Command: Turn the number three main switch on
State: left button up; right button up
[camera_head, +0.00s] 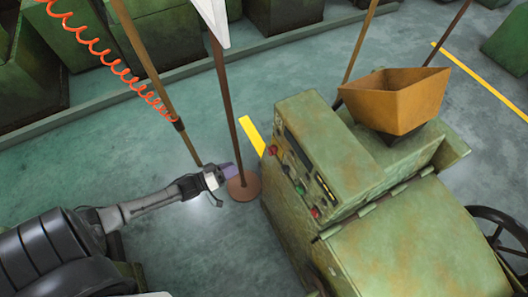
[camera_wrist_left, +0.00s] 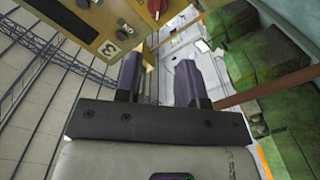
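The green machine (camera_head: 345,175) has a control panel (camera_head: 298,172) with red, green and dark controls. In the left wrist view, a tan panel (camera_wrist_left: 75,22) at the upper left bears a label with the number 3 (camera_wrist_left: 111,48), a dark knob (camera_wrist_left: 123,25) and a red control (camera_wrist_left: 157,6). I cannot tell which way the knob is set. My left gripper (camera_head: 229,171) is to the left of the machine, apart from the panel. In the left wrist view its fingers (camera_wrist_left: 160,75) are spread with nothing between them. My right gripper is not in view.
A brown post on a round base (camera_head: 243,186) stands close beside my left gripper. An orange hopper (camera_head: 395,100) sits on the machine, and a dark handwheel (camera_head: 502,235) is at right. An orange coiled cord (camera_head: 105,55) hangs at upper left. Open floor (camera_head: 110,130) lies behind.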

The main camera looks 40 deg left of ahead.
pick_arm(q)
jog(key=n+p, duration=0.1)
jog(key=p, duration=0.1)
send_near(272, 150)
jog(key=w+f, duration=0.1)
jog(key=w, duration=0.5)
jog(key=shift+w+d+f, duration=0.3)
jog(key=shift+w+d, duration=0.3)
jog(key=shift+d, duration=0.2)
grip_shut()
